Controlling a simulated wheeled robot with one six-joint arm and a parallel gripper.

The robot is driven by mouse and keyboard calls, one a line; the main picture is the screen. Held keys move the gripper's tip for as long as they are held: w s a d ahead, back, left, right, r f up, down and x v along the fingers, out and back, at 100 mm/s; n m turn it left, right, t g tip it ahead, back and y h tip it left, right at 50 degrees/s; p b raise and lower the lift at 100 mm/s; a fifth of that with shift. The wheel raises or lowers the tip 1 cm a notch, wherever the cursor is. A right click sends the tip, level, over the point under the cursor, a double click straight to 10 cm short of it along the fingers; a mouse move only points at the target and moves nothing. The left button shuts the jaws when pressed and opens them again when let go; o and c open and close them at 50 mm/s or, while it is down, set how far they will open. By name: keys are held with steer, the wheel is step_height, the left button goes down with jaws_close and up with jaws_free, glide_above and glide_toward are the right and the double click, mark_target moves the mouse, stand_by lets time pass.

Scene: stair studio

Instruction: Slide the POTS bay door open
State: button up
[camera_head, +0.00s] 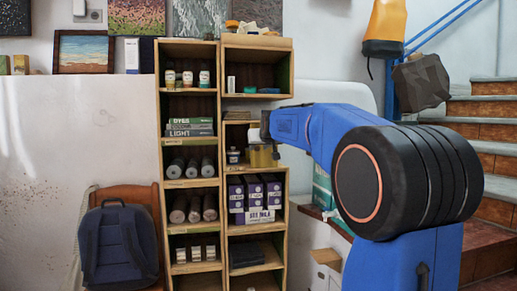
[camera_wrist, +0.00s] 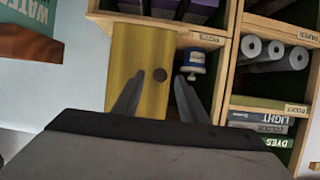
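The bay door is a plain yellow panel (camera_wrist: 138,55) with a dark round spot (camera_wrist: 160,75); in the head view it is a small yellowish panel (camera_head: 262,156) in the right shelf column. It covers part of its bay, and a small white-and-blue jar (camera_wrist: 194,62) shows in the uncovered part beside it. My gripper (camera_wrist: 159,76) is in front of the panel, its two fingers apart with the dark spot between their tips. Nothing is held. Whether the fingertips touch the panel cannot be told.
The wooden shelf unit (camera_head: 222,120) has open bays with rolls (camera_head: 193,168), books (camera_head: 190,127) and purple boxes (camera_head: 254,193) below the door. A blue backpack (camera_head: 118,242) leans on a chair at left. Stairs (camera_head: 495,125) rise at right.

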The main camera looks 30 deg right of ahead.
steer(key=shift+x, duration=0.85)
jaws_close()
steer(key=shift+d, duration=0.1)
